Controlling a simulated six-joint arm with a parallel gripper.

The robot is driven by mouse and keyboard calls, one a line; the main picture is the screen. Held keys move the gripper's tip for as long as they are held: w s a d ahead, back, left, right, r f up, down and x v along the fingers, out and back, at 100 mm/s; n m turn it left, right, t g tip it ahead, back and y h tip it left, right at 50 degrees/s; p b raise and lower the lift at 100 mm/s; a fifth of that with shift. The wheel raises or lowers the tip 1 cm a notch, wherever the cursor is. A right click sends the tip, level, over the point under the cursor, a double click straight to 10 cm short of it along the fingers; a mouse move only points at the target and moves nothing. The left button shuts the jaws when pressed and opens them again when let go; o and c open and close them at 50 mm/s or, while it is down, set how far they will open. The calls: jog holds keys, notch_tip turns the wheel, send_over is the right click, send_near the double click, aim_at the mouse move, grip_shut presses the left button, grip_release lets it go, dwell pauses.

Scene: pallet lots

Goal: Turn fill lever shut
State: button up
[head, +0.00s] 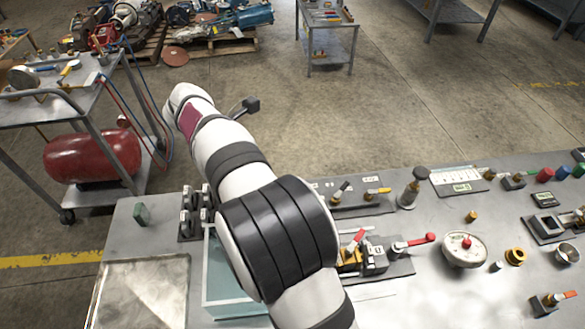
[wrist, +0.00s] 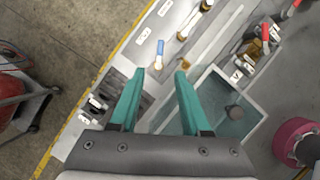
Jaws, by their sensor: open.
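My gripper (wrist: 160,73) shows in the wrist view with two teal fingers spread apart and nothing between them; in the head view my arm hides it. Several small levers stand on the grey bench, and I cannot read which is the fill lever. A red-handled lever (head: 357,238) and a second red-handled lever (head: 414,242) sit right of my arm in the head view. A yellow-handled lever (head: 377,191) and a dark-handled lever (head: 342,189) sit behind them. In the wrist view a blue-handled piece (wrist: 160,48) lies just beyond the fingertips, apart from them.
A round gauge (head: 464,249), a metal tray (head: 140,290) and black clamp-like fittings (head: 194,212) are also on the bench. A cart with a red cylinder (head: 92,156) stands left.

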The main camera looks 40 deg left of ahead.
jog(key=x, duration=1.3)
jog(key=shift+f, duration=0.15)
grip_shut()
